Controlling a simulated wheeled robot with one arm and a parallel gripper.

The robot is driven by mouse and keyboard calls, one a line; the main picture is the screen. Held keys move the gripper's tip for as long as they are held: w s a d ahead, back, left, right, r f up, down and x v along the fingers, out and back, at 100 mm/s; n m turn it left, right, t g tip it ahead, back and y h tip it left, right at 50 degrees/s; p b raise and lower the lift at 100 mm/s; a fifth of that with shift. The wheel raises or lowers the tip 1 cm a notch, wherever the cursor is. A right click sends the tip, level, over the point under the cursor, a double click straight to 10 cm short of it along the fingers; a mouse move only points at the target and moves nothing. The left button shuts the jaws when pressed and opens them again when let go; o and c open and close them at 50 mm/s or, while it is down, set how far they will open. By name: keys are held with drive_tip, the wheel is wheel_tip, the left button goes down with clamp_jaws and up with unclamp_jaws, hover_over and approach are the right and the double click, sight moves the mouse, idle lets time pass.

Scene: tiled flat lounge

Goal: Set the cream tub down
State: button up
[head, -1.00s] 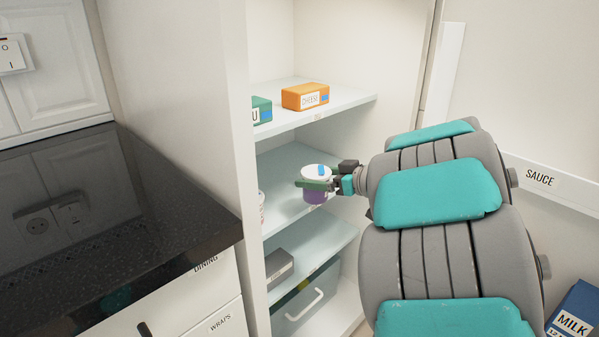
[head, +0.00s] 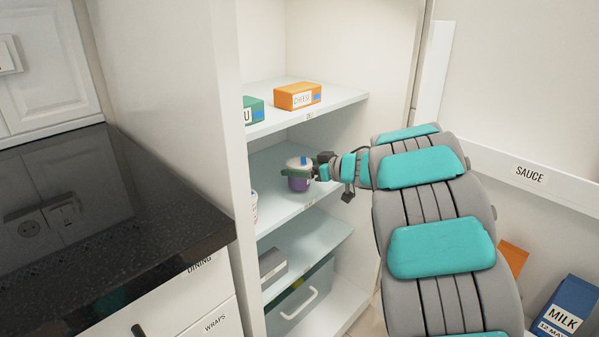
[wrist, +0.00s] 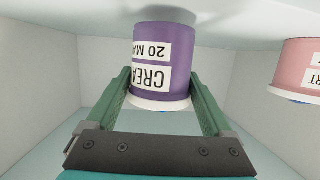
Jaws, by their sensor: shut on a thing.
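The cream tub (head: 298,184) is purple with a white lid and is inside the open cabinet at the middle shelf (head: 285,209). My gripper (head: 301,171) is shut on it, with green fingers on both sides near the lid. In the wrist view the tub (wrist: 163,50) appears upside down, its label partly readable, and my gripper (wrist: 160,88) holds it from both sides. Its base is at or very close to the shelf surface (wrist: 85,18); I cannot tell whether it touches.
A pink tub (wrist: 297,68) stands beside the cream tub. An orange cheese box (head: 298,96) and a green box (head: 253,110) are on the shelf above. A grey box (head: 272,265) is on the shelf below. A dark countertop (head: 110,215) stands left of the cabinet.

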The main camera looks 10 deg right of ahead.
drive_tip(key=shift+f, duration=0.5)
drive_tip(key=shift+f, duration=0.1)
drive_tip(key=o, duration=1.4)
drive_tip(key=shift+c, duration=0.2)
drive_tip(key=shift+s+d, duration=0.1)
drive_tip(key=v, duration=1.1)
drive_tip(key=shift+s+d+r, duration=0.2)
drive_tip(key=shift+s+r, duration=0.05)
